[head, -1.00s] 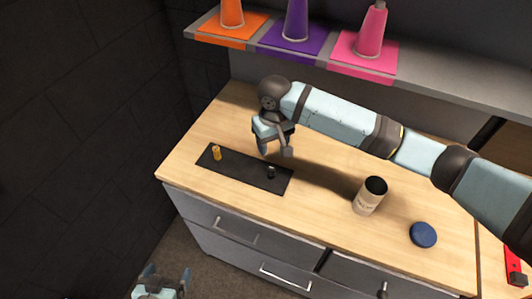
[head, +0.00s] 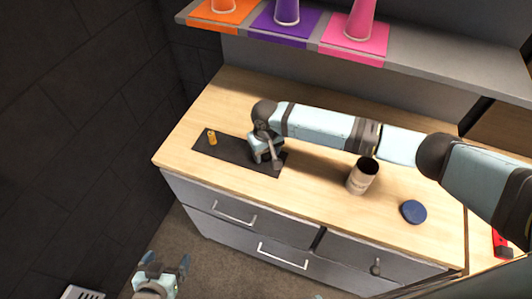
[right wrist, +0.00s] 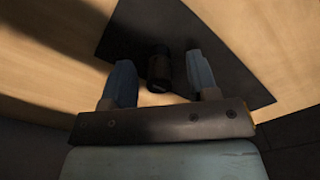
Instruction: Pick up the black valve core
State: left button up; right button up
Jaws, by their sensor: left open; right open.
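The black valve core (right wrist: 159,70) stands on a dark mat (right wrist: 236,82) in the right wrist view. It sits between the two open fingers of my right gripper (right wrist: 160,78), nearer the left finger, with a gap to the right one. In the head view my right gripper (head: 268,158) is low over the right part of the mat (head: 226,150) and hides the core. My left gripper (head: 162,268) is open and empty, in front of the drawers at the lower left.
A beige cup (head: 362,177) and a blue round lid (head: 413,212) are to the right on the wooden counter (head: 320,210). A shelf with orange, purple and pink cones (head: 361,22) hangs behind.

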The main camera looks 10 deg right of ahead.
jog(key=shift+f, duration=0.8)
jog(key=c, duration=1)
jog(key=shift+r, duration=0.1)
